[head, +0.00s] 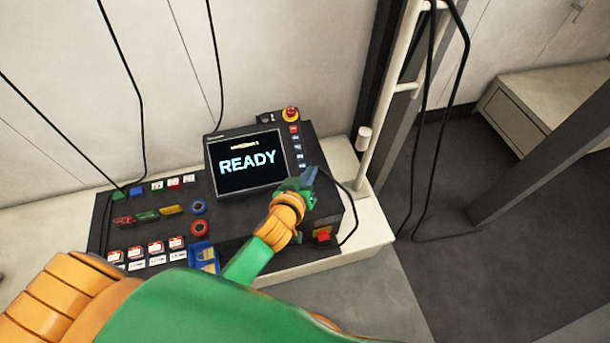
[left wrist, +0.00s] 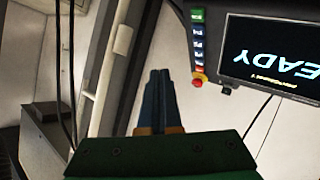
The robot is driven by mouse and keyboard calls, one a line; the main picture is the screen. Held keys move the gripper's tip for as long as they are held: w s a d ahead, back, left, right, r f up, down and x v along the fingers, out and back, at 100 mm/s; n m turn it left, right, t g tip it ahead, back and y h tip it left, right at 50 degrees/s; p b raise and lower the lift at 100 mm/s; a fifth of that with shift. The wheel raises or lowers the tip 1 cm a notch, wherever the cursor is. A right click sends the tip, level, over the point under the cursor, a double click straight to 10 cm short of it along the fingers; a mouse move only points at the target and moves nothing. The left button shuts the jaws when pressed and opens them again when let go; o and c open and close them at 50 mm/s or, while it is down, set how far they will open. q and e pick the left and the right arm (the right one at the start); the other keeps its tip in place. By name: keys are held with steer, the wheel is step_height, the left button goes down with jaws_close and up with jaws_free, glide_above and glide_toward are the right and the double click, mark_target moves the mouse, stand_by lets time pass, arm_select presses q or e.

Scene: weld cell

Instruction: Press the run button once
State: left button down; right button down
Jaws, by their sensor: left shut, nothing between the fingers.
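The control panel (head: 232,223) is a dark console with a screen (head: 248,161) reading READY. A column of small buttons (head: 297,146) runs down the screen's right side. In the left wrist view the column ends in a green button (left wrist: 197,15), away from the red emergency stop. Labels are too small to read, so I cannot tell which button is run. My left gripper (head: 309,176) is shut and empty, over the panel just right of the screen's lower corner. Its blue fingers (left wrist: 160,77) show together in the left wrist view, left of the button column. My right gripper is out of view.
A red mushroom stop (head: 291,114) on yellow sits at the panel's top right. Other coloured buttons and knobs (head: 198,207) fill the left part. A pale post (head: 390,90) with hanging cables stands right of the panel. A grey bench (head: 540,100) is farther right.

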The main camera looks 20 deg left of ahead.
arm_select(q)
steer(key=shift+w+a+f+b, duration=0.35)
steer(key=shift+w+f+b, duration=0.2)
steer(key=shift+f+b, duration=0.75)
steer(key=shift+w+a+f+b, duration=0.4)
steer(key=shift+w+f+b, duration=0.15)
steer(key=shift+f+b, duration=0.8)
steer(key=shift+w+a+f+b, duration=0.35)
steer(key=shift+w+f+b, duration=0.2)
steer(key=shift+f+b, duration=0.75)
steer(key=shift+w+a+f, duration=0.1)
steer(key=shift+w+f, duration=0.1)
steer(key=shift+f, duration=0.15)
steer(key=shift+w+a+f+b, duration=0.1)
steer(key=shift+a+f+b, duration=0.05)
steer(key=shift+f+b, duration=0.4)
steer(key=shift+r, duration=0.2)
steer(key=shift+s+d+r+p, duration=0.15)
steer(key=shift+r+p, duration=0.2)
steer(key=shift+p, duration=0.1)
steer(key=shift+s+d+r+p, duration=0.1)
steer(key=shift+s+r+p, duration=0.05)
steer(key=shift+r+p, duration=0.25)
